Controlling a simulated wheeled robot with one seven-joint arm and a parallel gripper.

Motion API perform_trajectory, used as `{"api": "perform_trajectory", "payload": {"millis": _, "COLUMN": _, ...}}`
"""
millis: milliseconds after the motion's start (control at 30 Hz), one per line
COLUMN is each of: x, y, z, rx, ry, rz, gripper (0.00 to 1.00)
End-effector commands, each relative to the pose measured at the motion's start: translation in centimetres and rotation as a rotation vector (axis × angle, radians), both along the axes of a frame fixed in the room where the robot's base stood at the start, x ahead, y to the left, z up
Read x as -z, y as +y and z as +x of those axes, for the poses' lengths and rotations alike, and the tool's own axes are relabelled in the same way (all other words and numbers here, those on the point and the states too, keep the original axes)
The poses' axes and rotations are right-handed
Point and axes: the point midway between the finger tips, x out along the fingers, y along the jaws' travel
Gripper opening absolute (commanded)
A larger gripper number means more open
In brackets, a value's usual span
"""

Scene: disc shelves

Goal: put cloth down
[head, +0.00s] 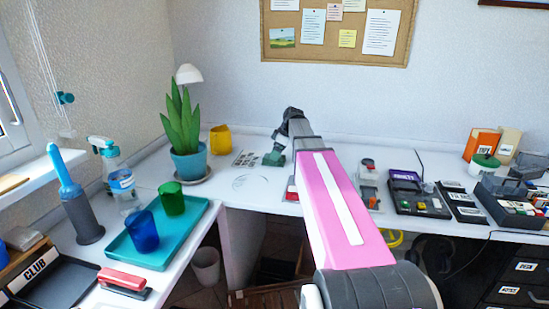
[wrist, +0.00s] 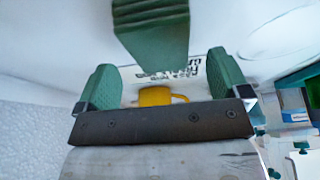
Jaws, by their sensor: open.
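My gripper (head: 275,157) is over the back of the white desk, just right of the yellow mug. In the wrist view, its green fingers (wrist: 161,75) stand apart with nothing visible held between them. A pale patch with faint grey lines (head: 252,182) lies on the desk in front of my gripper. It seems to show in the wrist view too, at the upper right (wrist: 287,36). I cannot tell whether it is the cloth or a mark on the desk. No other cloth can be made out.
The yellow mug (head: 221,139) and a printed sheet (head: 246,158) are close to my gripper. A potted plant (head: 188,160) stands at left. A teal tray (head: 185,247) holds green and blue cups. Dark boxes and devices (head: 418,197) fill the right side.

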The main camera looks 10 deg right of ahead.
Motion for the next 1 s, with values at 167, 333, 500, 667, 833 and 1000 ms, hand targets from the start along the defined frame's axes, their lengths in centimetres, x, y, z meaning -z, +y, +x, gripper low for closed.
{"api": "perform_trajectory", "payload": {"millis": 167, "x": -3.2, "y": -1.2, "z": -0.5, "rx": 0.0, "ry": -0.001, "rz": 0.001, "gripper": 0.94}}
{"api": "perform_trajectory", "payload": {"millis": 333, "x": -5.7, "y": -2.2, "z": -0.9, "rx": 0.0, "ry": 0.0, "rz": 0.0, "gripper": 0.94}}
{"api": "perform_trajectory", "payload": {"millis": 500, "x": -7.2, "y": -2.7, "z": -1.1, "rx": 0.0, "ry": 0.0, "rz": 0.0, "gripper": 0.94}}
{"api": "perform_trajectory", "payload": {"millis": 667, "x": -7.7, "y": -2.9, "z": -1.3, "rx": 0.0, "ry": 0.001, "rz": 0.0, "gripper": 0.94}}
{"api": "perform_trajectory", "payload": {"millis": 833, "x": -7.7, "y": -2.9, "z": -1.3, "rx": 0.0, "ry": 0.001, "rz": 0.0, "gripper": 0.94}}
{"api": "perform_trajectory", "payload": {"millis": 1000, "x": -7.7, "y": -2.9, "z": -1.3, "rx": 0.0, "ry": 0.001, "rz": 0.0, "gripper": 0.94}}
